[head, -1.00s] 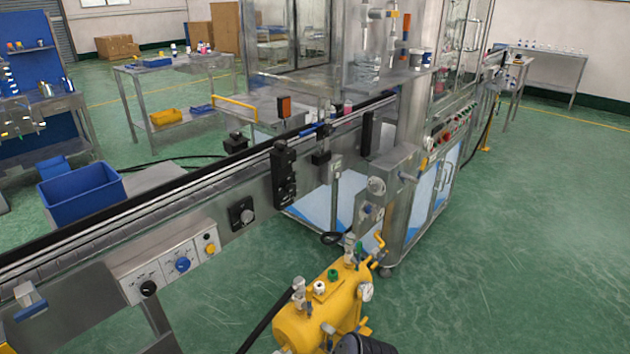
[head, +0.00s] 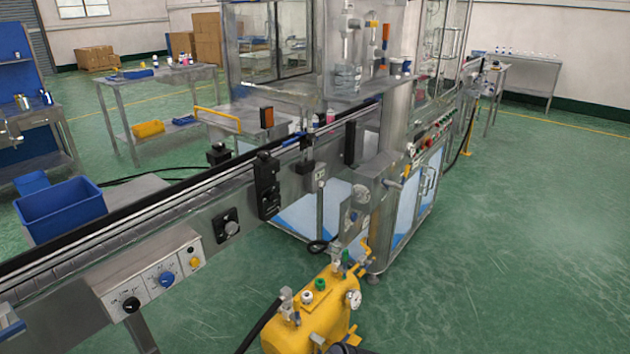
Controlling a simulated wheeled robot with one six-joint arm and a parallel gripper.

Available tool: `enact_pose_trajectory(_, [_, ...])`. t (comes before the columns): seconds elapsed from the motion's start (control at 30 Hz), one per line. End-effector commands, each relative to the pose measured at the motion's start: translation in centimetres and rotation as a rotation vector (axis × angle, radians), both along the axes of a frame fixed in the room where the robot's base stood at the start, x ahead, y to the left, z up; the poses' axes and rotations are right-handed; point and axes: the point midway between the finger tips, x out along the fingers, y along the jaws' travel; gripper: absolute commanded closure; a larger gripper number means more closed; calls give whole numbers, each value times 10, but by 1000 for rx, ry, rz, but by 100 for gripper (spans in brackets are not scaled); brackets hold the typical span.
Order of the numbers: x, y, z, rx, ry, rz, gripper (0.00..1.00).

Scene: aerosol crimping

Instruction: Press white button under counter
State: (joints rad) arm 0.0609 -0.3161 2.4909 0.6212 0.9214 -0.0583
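A row of small coloured push-buttons (head: 430,138) runs along the steel front of the filling machine (head: 398,190), below its ledge. Red and green ones show; they are too small to tell a white one surely. The conveyor's side panel (head: 152,280) carries black, blue and yellow controls, and I see no clear white button there. A white cap (head: 307,297) sits on top of the yellow tank (head: 310,325).
The yellow tank stands on the floor in front of the conveyor (head: 160,215). A blue bin (head: 60,212) is behind the conveyor at left. Green floor (head: 520,240) is open on the right. A far table (head: 515,62) stands by the back wall.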

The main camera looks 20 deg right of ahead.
Motion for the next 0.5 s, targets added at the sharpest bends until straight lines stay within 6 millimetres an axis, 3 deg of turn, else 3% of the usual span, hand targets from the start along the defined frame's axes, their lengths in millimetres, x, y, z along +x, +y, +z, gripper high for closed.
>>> enact_pose_trajectory(0.37, [0, 0, 0, 0, 0, 0, 99])
enact_pose_trajectory(0.5, [0, 0, 0, 0, 0, 0, 100])
